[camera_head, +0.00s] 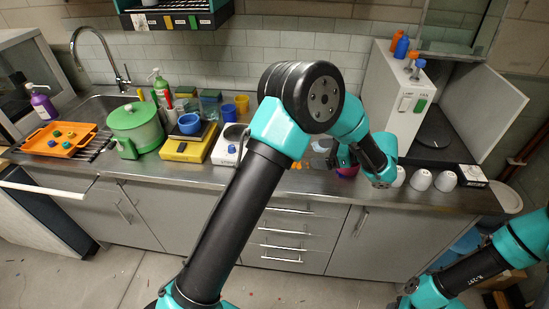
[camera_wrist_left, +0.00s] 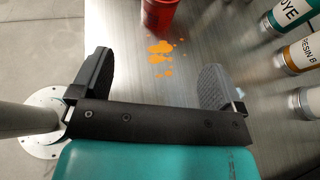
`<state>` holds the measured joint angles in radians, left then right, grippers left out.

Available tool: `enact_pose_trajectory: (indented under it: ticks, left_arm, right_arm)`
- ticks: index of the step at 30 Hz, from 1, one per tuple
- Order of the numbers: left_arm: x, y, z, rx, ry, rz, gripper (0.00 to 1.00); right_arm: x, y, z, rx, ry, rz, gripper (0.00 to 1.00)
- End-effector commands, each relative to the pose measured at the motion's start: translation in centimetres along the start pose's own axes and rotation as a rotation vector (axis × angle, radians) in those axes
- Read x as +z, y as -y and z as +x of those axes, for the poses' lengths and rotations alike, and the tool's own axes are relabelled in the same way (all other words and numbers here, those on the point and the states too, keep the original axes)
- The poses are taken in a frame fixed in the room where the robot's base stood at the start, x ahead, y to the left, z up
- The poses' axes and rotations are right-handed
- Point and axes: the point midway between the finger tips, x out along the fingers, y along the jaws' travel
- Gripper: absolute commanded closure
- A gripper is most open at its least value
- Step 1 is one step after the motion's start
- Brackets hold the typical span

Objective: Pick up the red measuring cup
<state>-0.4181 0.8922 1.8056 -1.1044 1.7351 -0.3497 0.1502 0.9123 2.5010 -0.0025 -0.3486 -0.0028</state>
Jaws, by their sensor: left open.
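The red measuring cup (camera_wrist_left: 158,14) stands on the steel counter (camera_wrist_left: 185,60), cut off by the top edge of the left wrist view. In the head view a red cup (camera_head: 347,171) shows partly, beneath my left gripper (camera_head: 337,155). In the left wrist view my left gripper (camera_wrist_left: 158,78) is open, and nothing is between its fingers. The cup lies beyond the fingertips, apart from them. Its handle cannot be made out. My right gripper is out of view.
Orange splashes (camera_wrist_left: 160,55) mark the counter near the cup. Labelled containers (camera_wrist_left: 298,53) stand close to the right finger. White cup-like vessels (camera_head: 420,180) line the counter's right front. A yellow scale (camera_head: 187,145), green pot (camera_head: 135,127) and orange tray (camera_head: 60,140) stand left.

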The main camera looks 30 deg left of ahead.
Motion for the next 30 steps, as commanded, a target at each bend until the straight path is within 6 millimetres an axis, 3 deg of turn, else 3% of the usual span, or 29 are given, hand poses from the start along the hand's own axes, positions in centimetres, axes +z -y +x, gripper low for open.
enact_pose_trajectory:
  ticks: [18, 30]
  left_arm:
    - [0.0, -0.1, 10.1, 0.003, 0.0, 0.002, 0.06]
    - [0.0, -0.1, 11.1, 0.0, -0.001, 0.0, 0.06]
  right_arm:
    - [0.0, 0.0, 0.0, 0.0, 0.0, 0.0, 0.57]
    - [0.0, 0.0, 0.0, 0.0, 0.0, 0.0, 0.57]
